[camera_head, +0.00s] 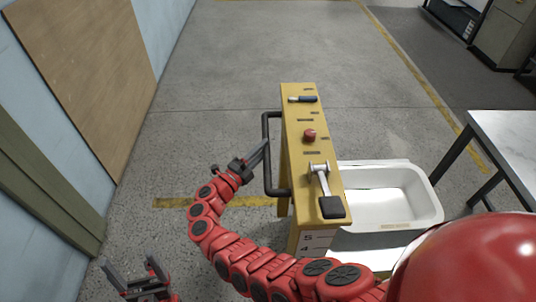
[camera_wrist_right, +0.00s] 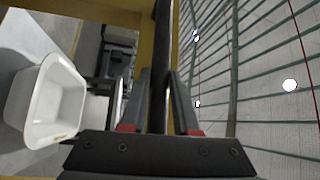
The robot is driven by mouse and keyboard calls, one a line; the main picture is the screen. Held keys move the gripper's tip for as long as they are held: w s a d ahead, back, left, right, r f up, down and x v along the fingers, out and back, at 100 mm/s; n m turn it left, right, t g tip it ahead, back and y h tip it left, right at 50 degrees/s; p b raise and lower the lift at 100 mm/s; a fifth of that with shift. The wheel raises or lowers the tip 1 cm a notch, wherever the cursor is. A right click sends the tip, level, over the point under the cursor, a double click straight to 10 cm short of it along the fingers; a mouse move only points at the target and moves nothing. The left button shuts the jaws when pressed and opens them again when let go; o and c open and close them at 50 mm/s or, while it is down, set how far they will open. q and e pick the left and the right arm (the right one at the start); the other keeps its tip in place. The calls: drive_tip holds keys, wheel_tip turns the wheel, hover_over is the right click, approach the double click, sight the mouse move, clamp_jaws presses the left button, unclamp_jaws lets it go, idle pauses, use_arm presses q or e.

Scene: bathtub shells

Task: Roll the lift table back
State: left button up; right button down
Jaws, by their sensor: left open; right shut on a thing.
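The lift table shows as a tall yellow column (camera_head: 292,120) in the middle of the head view, with a red button, a small dark-handled lever and a larger black-ended lever on top. A black bar handle (camera_head: 266,125) runs along its left side. My right gripper (camera_head: 264,148) is shut on this handle. In the right wrist view the handle (camera_wrist_right: 161,45) passes between the fingers of the right gripper (camera_wrist_right: 163,75). My left gripper (camera_head: 132,268) is open and empty, low at the left, apart from the lift table. The table's lower part is mostly hidden.
A white tub shell (camera_head: 385,198) sits right of the column; it also shows in the right wrist view (camera_wrist_right: 42,100). A grey table (camera_head: 505,140) stands at the right. A blue wall (camera_head: 85,130) with a wooden panel bounds the left. The floor (camera_head: 250,50) beyond the column is clear.

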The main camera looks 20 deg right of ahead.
drive_tip(key=shift+d+r, duration=0.1)
drive_tip(key=shift+r, duration=0.05)
drive_tip(key=shift+r+m+b, duration=0.1)
drive_tip(key=shift+m+b, duration=0.2)
drive_tip(key=shift+w+a+r, duration=0.1)
drive_tip(key=shift+w+a, duration=0.05)
drive_tip(key=shift+a, duration=0.05)
drive_tip(key=c, duration=0.7)
unclamp_jaws()
drive_tip(key=shift+a, duration=0.15)
drive_tip(key=shift+o, duration=0.2)
drive_tip(key=b+v, duration=0.2)
drive_tip(key=v, duration=0.5)
drive_tip(key=shift+a, duration=0.3)
